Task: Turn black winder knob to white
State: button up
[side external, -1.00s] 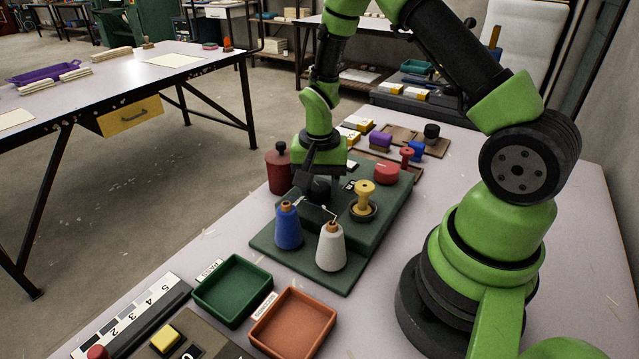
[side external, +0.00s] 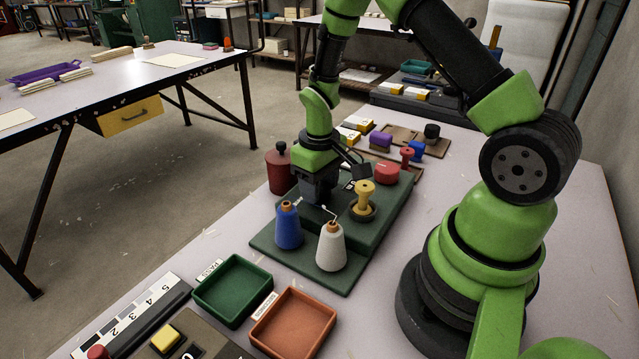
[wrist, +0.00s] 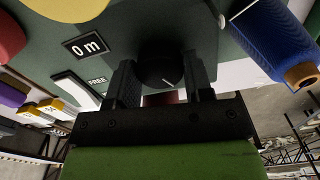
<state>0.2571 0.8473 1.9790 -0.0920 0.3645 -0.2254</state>
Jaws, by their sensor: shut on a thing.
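The black winder knob (wrist: 160,66) sits between the two fingers of my gripper (wrist: 161,82) in the wrist view, and my gripper is shut on it. A short white pointer line on the knob faces the lower right of that view. In the side view my gripper (side external: 318,192) is low over the green winder base (side external: 385,215), and the knob is hidden behind it. A white yarn cone (side external: 331,248) and a blue yarn cone (side external: 288,228) stand upright at the near side of the base. The blue cone also shows in the wrist view (wrist: 268,40).
A yellow spool (side external: 364,198) and a red button (side external: 387,173) are right of my gripper. A dark red canister (side external: 279,172) is at its left. A green tray (side external: 262,272) and an orange tray (side external: 323,312) lie in front. A "0 m" display (wrist: 87,46) shows in the wrist view.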

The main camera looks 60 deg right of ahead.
jog(key=shift+n, duration=1.7)
jog(key=o, duration=0.9)
jog(key=shift+o, duration=0.2)
notch_tip(320, 180, up, 10)
jog(key=shift+f, duration=0.25)
jog(key=shift+r, duration=0.25)
